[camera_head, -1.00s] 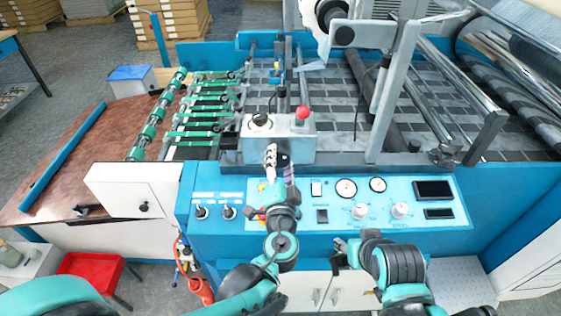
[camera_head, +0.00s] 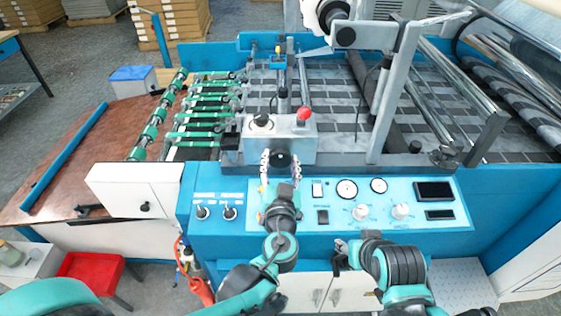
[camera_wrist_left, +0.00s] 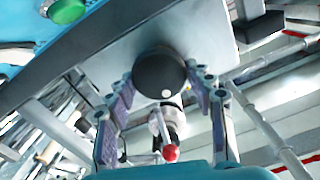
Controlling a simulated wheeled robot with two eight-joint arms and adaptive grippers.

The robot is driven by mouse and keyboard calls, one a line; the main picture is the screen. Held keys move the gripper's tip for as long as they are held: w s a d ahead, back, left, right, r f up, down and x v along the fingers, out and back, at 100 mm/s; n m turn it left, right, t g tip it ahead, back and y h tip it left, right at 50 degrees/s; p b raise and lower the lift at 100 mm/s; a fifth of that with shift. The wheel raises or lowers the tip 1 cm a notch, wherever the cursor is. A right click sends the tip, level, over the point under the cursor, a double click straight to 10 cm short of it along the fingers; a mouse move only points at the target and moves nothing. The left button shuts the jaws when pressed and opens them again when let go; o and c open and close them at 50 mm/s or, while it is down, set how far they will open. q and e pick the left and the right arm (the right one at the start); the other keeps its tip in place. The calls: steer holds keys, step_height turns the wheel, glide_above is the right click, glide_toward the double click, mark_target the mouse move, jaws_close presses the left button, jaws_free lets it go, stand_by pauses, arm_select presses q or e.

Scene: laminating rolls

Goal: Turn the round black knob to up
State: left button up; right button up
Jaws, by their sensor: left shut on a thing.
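The round black knob (camera_wrist_left: 158,72) is on the front of a grey box (camera_head: 230,140) on the blue machine. It has a white dot near its lower rim in the left wrist view. In the head view the knob (camera_head: 281,160) shows dark between my left fingers. My left gripper (camera_wrist_left: 160,80) is shut on the knob, with one finger on each side; it also shows in the head view (camera_head: 281,154). My right gripper (camera_head: 341,256) is low in front of the machine, away from the knob, and its fingers are too small to read.
A red knob (camera_head: 303,113) and a black dial (camera_head: 261,122) sit on top of the grey box. The blue control panel (camera_head: 460,190) below bears gauges, white dials and switches. A green button (camera_wrist_left: 66,10) shows in the left wrist view. Rollers lie behind.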

stand_by(0.5)
arm_select(q)
steer(key=o, duration=1.1)
steer(key=shift+o, duration=0.2)
steer(key=s, duration=1.2)
